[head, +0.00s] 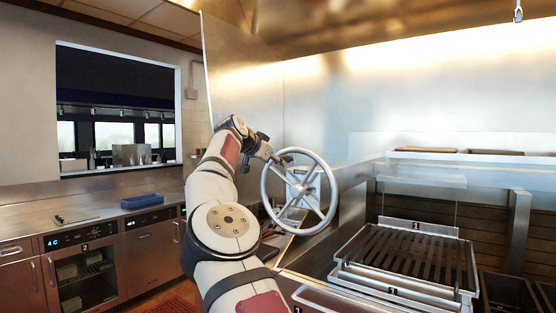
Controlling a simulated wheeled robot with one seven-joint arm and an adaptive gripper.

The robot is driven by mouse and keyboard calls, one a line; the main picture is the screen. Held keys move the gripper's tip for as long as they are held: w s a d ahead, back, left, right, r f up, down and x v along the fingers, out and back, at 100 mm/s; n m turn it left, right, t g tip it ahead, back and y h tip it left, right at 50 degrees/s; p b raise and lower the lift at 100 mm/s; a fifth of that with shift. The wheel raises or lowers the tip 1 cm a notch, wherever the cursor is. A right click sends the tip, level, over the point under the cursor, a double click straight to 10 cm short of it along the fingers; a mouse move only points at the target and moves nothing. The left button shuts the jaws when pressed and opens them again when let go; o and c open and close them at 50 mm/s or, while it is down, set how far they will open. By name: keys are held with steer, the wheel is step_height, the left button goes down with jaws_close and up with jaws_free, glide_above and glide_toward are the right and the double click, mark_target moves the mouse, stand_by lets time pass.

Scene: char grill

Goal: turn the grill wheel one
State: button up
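The grill wheel (325,169) is a grey metal handwheel with several spokes and a small red-marked hub plate. It stands upright near the middle of the head view, at the left side of the grill. My gripper (284,158) is at the upper left part of the wheel's rim. It overlaps the rim in this view; I cannot tell whether it touches it. The fingers are small and dark, and whether they are open or shut is unclear. The grill grate (408,254), with labels marked 1, lies to the right of the wheel.
A metal counter (95,203) with a blue tray (142,201) runs along the left, above a glass-fronted fridge (84,279). A steel shelf (480,172) stands behind the grate. A steel side panel (350,205) is close to the wheel's right. A pass-through window opens at the back left.

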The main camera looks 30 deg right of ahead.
steer(key=s+a+r+p, duration=0.1)
steer(key=a+r+p, duration=0.1)
steer(key=a, duration=0.7)
steer(key=shift+s+a+r, duration=0.25)
steer(key=shift+s+r, duration=0.05)
steer(key=shift+r, duration=0.5)
stand_by(0.5)
steer(key=v, duration=1.2)
